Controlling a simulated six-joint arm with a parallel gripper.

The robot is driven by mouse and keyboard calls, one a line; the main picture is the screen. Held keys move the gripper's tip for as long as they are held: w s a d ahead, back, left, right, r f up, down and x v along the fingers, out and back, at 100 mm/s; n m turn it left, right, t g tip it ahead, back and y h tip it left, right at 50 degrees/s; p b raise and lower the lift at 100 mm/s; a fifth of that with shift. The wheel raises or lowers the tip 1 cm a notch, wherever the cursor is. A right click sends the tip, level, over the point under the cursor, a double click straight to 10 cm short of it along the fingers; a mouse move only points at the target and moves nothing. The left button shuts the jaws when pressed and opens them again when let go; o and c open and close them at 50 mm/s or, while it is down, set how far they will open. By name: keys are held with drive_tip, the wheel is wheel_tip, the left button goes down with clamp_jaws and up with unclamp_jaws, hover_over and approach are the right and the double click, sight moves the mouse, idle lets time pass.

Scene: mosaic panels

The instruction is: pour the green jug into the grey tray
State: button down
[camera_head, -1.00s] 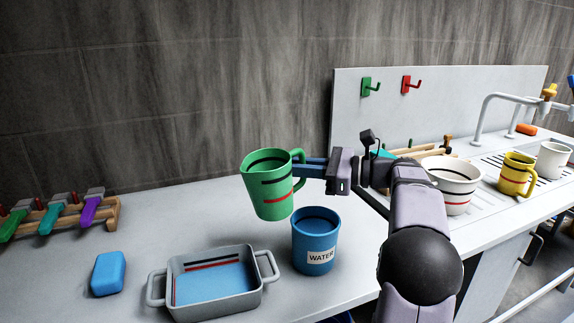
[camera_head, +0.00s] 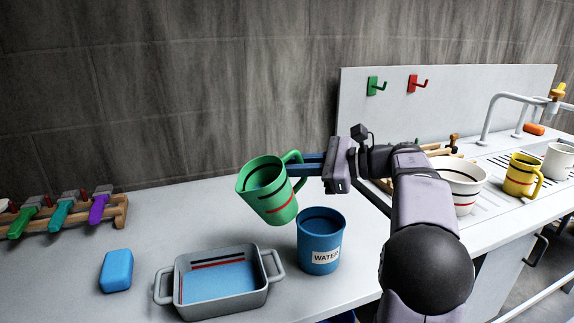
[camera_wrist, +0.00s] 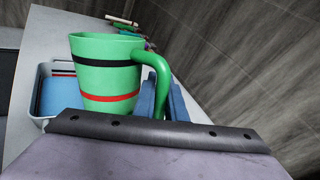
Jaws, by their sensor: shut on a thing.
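The green jug (camera_head: 270,196), with black and red bands, is held in the air by its handle and tilted with its mouth towards the left. Blue shows inside its mouth. My gripper (camera_head: 305,166) is shut on the handle. The jug (camera_wrist: 104,80) and the blue fingers of my gripper (camera_wrist: 168,100) also show in the wrist view. The grey tray (camera_head: 218,304) stands on the counter below and left of the jug, with blue content and black and red lines on its inner wall. In the wrist view the tray (camera_wrist: 43,78) is partly hidden behind the jug.
A blue container marked WATER (camera_head: 319,238) stands right of the tray, below my gripper. A blue block (camera_head: 116,271) lies left of the tray. A wooden rack (camera_head: 122,212) with coloured handles is at far left. A white bowl (camera_head: 462,187) and yellow mug (camera_head: 522,176) stand at right.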

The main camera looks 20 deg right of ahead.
sight(249, 181)
drive_tip(key=shift+s+a+n+h, duration=0.25)
drive_tip(key=shift+a+n+h, duration=0.2)
drive_tip(key=shift+a, duration=0.25)
drive_tip(key=shift+s+a+n+h, duration=0.2)
drive_tip(key=shift+a+n+h, duration=0.2)
drive_tip(key=shift+a, duration=0.25)
drive_tip(key=shift+s+a+n+h, duration=0.2)
drive_tip(key=shift+a+n+h, duration=0.35)
drive_tip(key=shift+s+a+r+n+h+p, duration=0.1)
drive_tip(key=shift+a+r+n+h+p, duration=0.2)
drive_tip(key=shift+r+p, duration=0.2)
drive_tip(key=shift+s+a+r+n+h+p, duration=0.1)
drive_tip(key=shift+a+r+n+h+p, duration=0.1)
drive_tip(key=shift+r+n+p, duration=0.2)
drive_tip(key=shift+s+a+f+n+h+b, duration=0.1)
drive_tip(key=shift+a+f+n+h+b, duration=0.3)
drive_tip(key=shift+f+b, duration=0.35)
drive_tip(key=shift+s+a+r+n+h, duration=0.1)
drive_tip(key=shift+s+a+n+h, duration=0.1)
drive_tip(key=shift+a+h, duration=0.2)
drive_tip(key=shift+s+a+n+h, duration=0.1)
drive_tip(key=shift+a+n+h, duration=0.1)
drive_tip(key=shift+a+h, duration=0.15)
drive_tip(key=shift+a+f+b, duration=0.25)
drive_tip(key=shift+b, duration=0.2)
drive_tip(key=shift+a, duration=0.1)
drive_tip(key=shift+s+a+f+h+b, duration=0.15)
drive_tip(key=shift+a+f+h+b, duration=0.1)
drive_tip(key=shift+b, duration=0.2)
